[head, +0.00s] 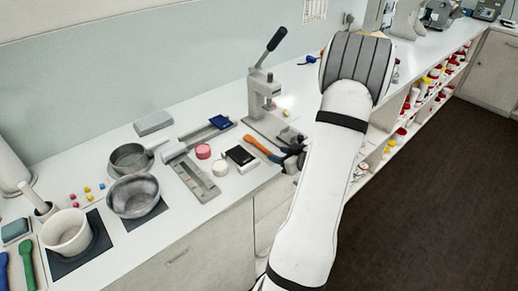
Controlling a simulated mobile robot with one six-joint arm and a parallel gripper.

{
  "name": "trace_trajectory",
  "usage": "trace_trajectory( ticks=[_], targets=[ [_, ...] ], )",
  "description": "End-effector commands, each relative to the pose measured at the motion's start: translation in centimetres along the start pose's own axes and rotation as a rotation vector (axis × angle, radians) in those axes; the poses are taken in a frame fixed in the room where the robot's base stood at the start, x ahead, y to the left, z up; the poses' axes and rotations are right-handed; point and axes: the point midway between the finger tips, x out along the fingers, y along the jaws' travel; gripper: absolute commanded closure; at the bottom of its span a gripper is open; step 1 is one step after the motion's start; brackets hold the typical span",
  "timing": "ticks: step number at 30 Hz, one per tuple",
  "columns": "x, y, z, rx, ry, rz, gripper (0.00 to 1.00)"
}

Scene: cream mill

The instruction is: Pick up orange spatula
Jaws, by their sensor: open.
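The orange spatula (261,147) lies on the white counter near its front edge, just in front of the lever press. Its upper left part shows clear. Its lower right end runs to the dark fingers of my gripper (287,156). My gripper is open, at the counter's front edge, partly hidden by my own arm. I cannot tell whether the spatula's end lies between the fingers or whether they touch it.
A grey lever press (263,92) stands behind the spatula. A black scale (241,155), a white jar (220,167) and a pink-lidded jar (203,151) sit to its left. Pans, a white mortar (66,232) and green and blue spatulas are farther left. Dark floor lies right.

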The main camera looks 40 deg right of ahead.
Motion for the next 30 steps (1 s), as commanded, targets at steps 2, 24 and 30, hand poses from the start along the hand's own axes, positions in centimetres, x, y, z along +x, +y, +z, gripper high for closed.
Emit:
trace_trajectory(
  ticks=[2,24,30],
  targets=[
    [0.9,-0.1,-0.2,0.0,-0.001,-0.002,0.57],
    [5.1,-0.2,-0.2,0.0,-0.002,0.003,0.71],
    [5.0,-0.2,-0.2,0.0,-0.002,0.003,0.88]
  ],
)
